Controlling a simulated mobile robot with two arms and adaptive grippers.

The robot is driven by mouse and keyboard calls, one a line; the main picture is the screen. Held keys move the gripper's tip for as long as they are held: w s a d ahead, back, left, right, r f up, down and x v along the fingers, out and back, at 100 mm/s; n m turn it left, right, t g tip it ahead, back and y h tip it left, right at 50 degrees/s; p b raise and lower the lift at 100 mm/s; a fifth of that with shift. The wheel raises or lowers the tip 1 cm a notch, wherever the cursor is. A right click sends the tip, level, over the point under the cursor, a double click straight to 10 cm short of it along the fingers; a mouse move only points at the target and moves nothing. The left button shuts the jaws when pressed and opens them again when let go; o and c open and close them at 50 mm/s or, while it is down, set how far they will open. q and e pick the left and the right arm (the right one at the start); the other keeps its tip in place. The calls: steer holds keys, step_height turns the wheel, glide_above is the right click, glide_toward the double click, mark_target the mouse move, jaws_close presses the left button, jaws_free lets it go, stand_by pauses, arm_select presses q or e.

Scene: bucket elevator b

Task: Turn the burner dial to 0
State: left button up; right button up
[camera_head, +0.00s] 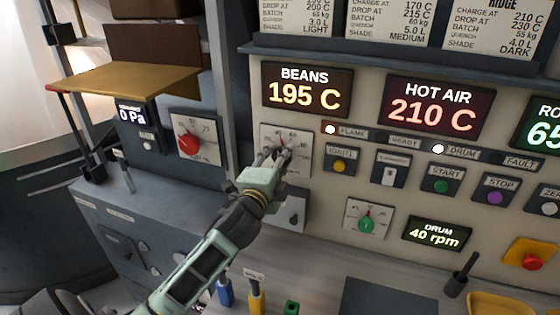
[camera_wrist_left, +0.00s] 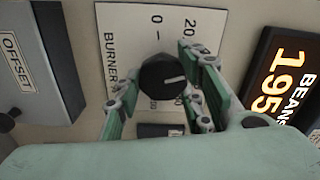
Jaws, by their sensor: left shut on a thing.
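The burner dial is a black round knob (camera_wrist_left: 162,76) on a white scale plate (camera_wrist_left: 115,30), seen in the left wrist view. Its white mark points to the right side of the scale, away from the 0 at the top. The 20 shows at upper right, and a finger covers part of the scale. My left gripper (camera_wrist_left: 165,95) is shut on the knob, a finger on each side. In the head view my left gripper (camera_head: 275,152) covers most of the burner plate (camera_head: 299,138), and the knob is largely hidden. My right gripper is not in view.
The BEANS display (camera_head: 307,90) reads 195 C, and the HOT AIR display (camera_head: 437,105) reads 210 C. The ignite button (camera_head: 340,165) is close on the right. A red knob (camera_head: 188,143) is on the left, and a green drum knob (camera_head: 367,222) is lower right.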

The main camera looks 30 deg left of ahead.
arm_select(q)
steer(key=shift+f, duration=0.35)
